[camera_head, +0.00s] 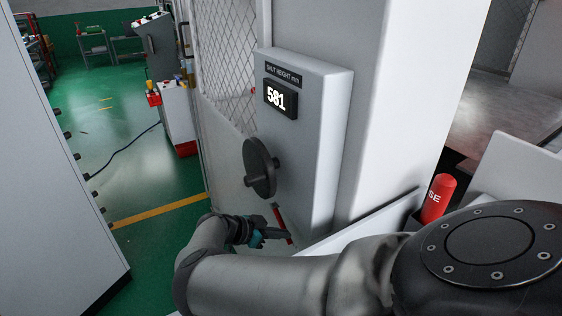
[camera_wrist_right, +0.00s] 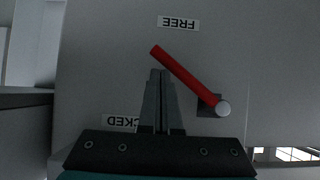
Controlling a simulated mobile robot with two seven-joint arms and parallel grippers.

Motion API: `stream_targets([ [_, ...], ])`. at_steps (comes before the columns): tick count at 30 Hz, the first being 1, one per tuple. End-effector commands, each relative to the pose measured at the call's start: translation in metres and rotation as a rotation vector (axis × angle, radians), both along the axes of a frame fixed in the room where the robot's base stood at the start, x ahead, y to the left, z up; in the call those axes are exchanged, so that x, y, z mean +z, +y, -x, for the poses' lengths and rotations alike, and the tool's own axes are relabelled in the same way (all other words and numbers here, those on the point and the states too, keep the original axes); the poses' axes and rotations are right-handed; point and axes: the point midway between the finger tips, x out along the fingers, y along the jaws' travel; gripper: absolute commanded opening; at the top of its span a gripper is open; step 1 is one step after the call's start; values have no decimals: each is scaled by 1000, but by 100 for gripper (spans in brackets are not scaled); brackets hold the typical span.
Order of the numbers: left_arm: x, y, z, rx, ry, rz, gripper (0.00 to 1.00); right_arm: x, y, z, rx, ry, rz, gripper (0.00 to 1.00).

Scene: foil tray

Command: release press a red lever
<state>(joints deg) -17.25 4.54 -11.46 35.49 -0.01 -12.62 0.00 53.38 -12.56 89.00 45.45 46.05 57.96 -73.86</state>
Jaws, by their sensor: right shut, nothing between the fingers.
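The red lever (camera_head: 282,223) sits low on the side of the grey press housing, below the black handwheel. In the right wrist view the lever (camera_wrist_right: 184,76) slants from a dark pivot block (camera_wrist_right: 207,103) up to the left, its free end near the upside-down FREE label (camera_wrist_right: 178,22). A partly covered label ending in "CKED" (camera_wrist_right: 121,123) is lower left. My right gripper (camera_head: 285,234) is beside the lever; its fingers (camera_wrist_right: 160,72) are shut and empty, tips at the lever's lower edge in the wrist view. I cannot tell whether they touch. My left gripper is not in view.
A black handwheel (camera_head: 260,168) sticks out above the lever, under a "SHUT HEIGHT mm" display (camera_head: 280,98) reading 581. A red cylinder (camera_head: 437,199) stands at the right. A grey cabinet (camera_head: 55,190) is at the left; green floor (camera_head: 165,185) lies open between.

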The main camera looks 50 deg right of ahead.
Motion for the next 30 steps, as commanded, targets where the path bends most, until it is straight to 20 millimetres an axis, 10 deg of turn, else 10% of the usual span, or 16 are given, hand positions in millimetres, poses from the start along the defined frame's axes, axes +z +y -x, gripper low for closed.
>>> stream_targets([
  [8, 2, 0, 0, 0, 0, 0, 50, 5, 7, -3, 2, -1, -1, 0],
  [30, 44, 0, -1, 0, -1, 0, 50, 82, 113, -36, 2, -1, -1, 0],
])
